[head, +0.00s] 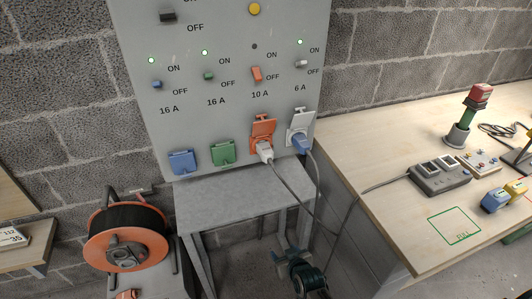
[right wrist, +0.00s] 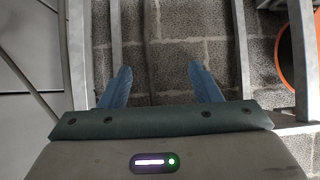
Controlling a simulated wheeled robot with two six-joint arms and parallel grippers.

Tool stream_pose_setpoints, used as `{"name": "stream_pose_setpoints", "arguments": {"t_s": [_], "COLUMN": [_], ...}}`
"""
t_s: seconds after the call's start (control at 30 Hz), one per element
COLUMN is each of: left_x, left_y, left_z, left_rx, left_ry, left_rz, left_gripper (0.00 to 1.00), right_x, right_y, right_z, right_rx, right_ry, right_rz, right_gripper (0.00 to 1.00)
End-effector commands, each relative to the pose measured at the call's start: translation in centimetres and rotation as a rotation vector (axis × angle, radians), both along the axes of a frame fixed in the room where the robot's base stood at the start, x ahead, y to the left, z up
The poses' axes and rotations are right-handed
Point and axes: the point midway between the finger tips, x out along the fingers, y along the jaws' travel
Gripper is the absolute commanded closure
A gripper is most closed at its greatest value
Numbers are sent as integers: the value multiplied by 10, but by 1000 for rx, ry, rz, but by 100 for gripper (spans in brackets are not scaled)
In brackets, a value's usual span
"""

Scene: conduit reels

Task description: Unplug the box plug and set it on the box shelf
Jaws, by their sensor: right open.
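A pale grey plug (head: 264,150) sits in the orange socket under the 10 A switch, with the orange lid (head: 263,130) raised. A blue plug (head: 299,143) sits in the socket beside it under the 6 A switch, its pale lid (head: 302,119) raised. I cannot tell which is the box plug. A grey metal shelf (head: 235,200) stands under the panel, its top bare. My right gripper (head: 291,254) is low in front of the shelf, below its top and apart from both plugs. Its blue fingers (right wrist: 160,85) are open and empty. My left gripper is not in view.
An orange cable reel (head: 127,250) stands left of the shelf. A wooden bench (head: 375,150) at right holds a grey socket box (head: 440,178). Cables hang from both plugs past the shelf's right side. Metal legs (right wrist: 242,60) flank my right fingers.

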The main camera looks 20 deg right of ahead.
Motion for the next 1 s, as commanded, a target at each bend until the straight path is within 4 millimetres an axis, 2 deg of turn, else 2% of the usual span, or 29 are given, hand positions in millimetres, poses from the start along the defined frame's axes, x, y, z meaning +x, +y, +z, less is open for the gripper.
{"name": "stream_pose_setpoints", "arguments": {"t_s": [0.03, 0.1, 0.17, 0.2, 0.3, 0.4, 0.5, 0.6, 0.67, 1.0], "left_x": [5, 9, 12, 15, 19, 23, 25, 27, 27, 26], "left_y": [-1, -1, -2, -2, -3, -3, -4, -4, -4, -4], "left_z": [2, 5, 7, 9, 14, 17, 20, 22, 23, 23], "left_rx": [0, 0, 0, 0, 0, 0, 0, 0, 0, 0], "left_ry": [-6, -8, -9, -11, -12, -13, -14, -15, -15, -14], "left_rz": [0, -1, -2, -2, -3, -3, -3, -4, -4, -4], "left_gripper": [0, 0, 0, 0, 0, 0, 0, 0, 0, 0], "right_x": [19, 38, 51, 58, 69, 72, 72, 70, 70, 70], "right_y": [4, 9, 12, 13, 16, 16, 15, 15, 15, 15], "right_z": [34, 79, 119, 145, 205, 254, 287, 306, 311, 313], "right_rx": [8, 14, 19, 23, 29, 34, 35, 35, 35, 36], "right_ry": [-73, -164, -242, -293, -409, -502, -568, -603, -614, -617], "right_rz": [0, -2, -3, -4, -10, -16, -21, -24, -24, -25], "right_gripper": [43, 43, 43, 43, 43, 43, 43, 43, 43, 43]}}
